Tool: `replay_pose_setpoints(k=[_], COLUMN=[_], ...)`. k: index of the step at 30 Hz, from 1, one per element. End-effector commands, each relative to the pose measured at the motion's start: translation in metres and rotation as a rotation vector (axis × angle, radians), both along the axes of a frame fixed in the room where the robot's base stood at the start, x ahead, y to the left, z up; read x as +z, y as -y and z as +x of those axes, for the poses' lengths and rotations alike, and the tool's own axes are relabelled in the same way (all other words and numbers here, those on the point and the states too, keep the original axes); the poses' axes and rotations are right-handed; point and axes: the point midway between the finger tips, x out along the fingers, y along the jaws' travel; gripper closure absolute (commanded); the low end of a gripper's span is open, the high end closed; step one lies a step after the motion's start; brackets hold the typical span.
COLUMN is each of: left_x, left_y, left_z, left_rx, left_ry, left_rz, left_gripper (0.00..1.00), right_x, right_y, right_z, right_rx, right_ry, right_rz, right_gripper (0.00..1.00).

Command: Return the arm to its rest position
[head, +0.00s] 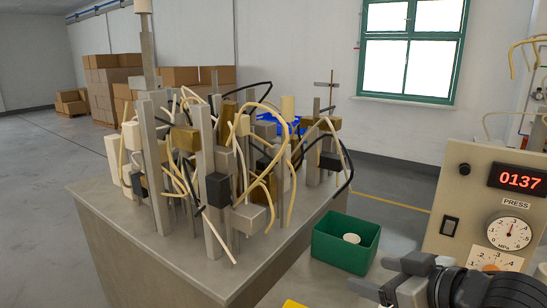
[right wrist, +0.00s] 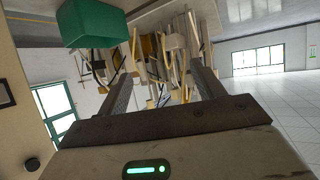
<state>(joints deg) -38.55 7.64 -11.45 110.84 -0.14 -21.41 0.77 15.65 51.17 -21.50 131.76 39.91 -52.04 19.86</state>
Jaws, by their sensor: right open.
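My right gripper (head: 372,276) is low at the right of the head view, in front of the control panel and just right of the green bin (head: 345,244). In the right wrist view its two fingers (right wrist: 160,68) stand apart with nothing held between them. The green bin also shows in that view (right wrist: 92,24), at the upper left. A small whitish round thing (head: 351,239) lies in the bin. My left gripper is out of view.
A grey table (head: 120,218) carries a dense cluster of posts, blocks and looping cables. The control panel (head: 470,195) at right has a red display reading 0137, a switch and gauges. Cartons are stacked by the back wall. Floor at left is clear.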

Motion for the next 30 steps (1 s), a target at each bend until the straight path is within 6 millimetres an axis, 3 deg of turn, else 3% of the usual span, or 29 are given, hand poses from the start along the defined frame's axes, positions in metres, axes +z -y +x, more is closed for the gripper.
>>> replay_pose_setpoints(k=[6, 11, 18, 29, 30], left_x=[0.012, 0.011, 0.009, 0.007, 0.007], left_y=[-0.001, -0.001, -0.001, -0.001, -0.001], left_z=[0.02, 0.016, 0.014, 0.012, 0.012], left_rx=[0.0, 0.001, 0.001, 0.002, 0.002], left_ry=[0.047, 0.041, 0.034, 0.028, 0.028], left_rz=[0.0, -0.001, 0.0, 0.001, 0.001], left_gripper=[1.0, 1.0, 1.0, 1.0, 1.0], right_x=[-0.055, -0.098, -0.159, -0.208, -0.213], right_y=[-0.009, -0.009, 0.007, 0.032, 0.03], right_z=[-0.028, -0.06, -0.126, -0.226, -0.215], right_rx=[-0.041, -0.103, -0.235, -0.389, -0.379], right_ry=[-0.101, -0.21, -0.437, -0.767, -0.725], right_rz=[-0.05, -0.099, -0.19, -0.3, -0.292], right_gripper=[0.32, 0.32, 0.32, 0.32, 0.32])
